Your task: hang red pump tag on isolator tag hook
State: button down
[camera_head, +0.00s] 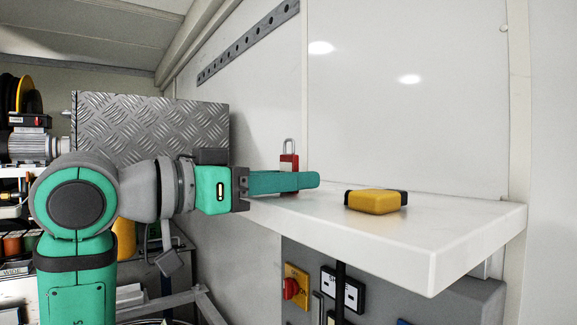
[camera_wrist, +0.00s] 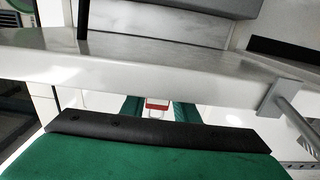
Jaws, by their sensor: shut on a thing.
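The red pump tag (camera_head: 289,160) is a small red block with a grey loop on top, upright near the back left of the white shelf. My gripper (camera_head: 288,182) reaches in from the left and is shut on the tag, its fingers crossing the tag's lower part. In the wrist view a red and white piece of the tag (camera_wrist: 157,103) shows between the green fingers. The isolator, with a red knob on a yellow plate (camera_head: 297,287), is on the grey panel below the shelf. I cannot clearly make out its tag hook.
A yellow and black block (camera_head: 374,201) lies on the white shelf (camera_head: 430,232), right of my fingertips. A black upright (camera_head: 340,290) shows beneath the shelf. A checker-plate box (camera_head: 150,125) stands behind my arm. The shelf's front right is clear.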

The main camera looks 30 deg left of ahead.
jog(key=shift+r, duration=0.85)
dwell(0.3)
jog(key=v, duration=0.7)
jog(key=shift+s+r, duration=0.2)
dwell(1.6)
jog(key=shift+w, duration=0.1)
dwell(0.7)
